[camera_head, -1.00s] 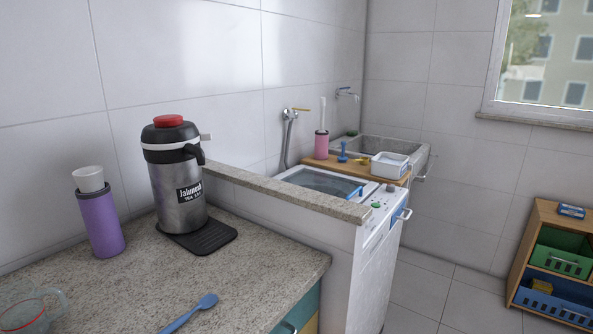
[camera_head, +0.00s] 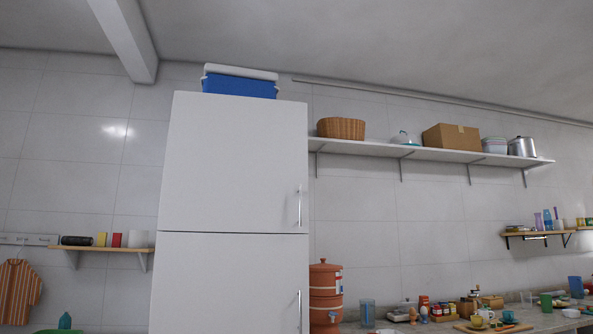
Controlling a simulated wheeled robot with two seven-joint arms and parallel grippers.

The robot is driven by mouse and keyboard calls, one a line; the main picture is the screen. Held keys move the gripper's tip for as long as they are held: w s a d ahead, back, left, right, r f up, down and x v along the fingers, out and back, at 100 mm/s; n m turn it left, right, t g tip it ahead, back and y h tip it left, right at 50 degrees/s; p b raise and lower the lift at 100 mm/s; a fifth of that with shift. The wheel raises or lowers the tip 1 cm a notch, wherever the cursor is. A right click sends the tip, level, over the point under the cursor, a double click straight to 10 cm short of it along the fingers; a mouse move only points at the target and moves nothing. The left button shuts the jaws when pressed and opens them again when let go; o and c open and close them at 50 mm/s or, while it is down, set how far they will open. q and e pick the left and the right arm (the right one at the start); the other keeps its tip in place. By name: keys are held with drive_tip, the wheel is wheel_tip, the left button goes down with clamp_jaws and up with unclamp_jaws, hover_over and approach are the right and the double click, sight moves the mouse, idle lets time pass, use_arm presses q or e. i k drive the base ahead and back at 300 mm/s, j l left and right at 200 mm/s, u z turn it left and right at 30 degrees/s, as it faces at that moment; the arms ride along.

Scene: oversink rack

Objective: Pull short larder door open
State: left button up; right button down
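A tall white two-door unit, which may be the larder, stands left of the middle. Its upper door (camera_head: 235,165) is fully in view and shut, with a vertical bar handle (camera_head: 299,206) near its lower right edge. Its lower door (camera_head: 225,285) is also shut, with a similar handle (camera_head: 299,312) at its right edge. The bottom of the lower door is cut off by the frame, so I cannot compare the doors' full heights. Neither of my grippers is in view.
A blue cooler box (camera_head: 240,86) sits on top of the unit. A long shelf (camera_head: 430,152) runs to its right. A clay water filter (camera_head: 325,293) stands close by its right side, on a counter with kitchenware. A small shelf (camera_head: 100,247) is at its left.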

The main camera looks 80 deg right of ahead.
sight(232, 163)
drive_tip(key=z, duration=2.35)
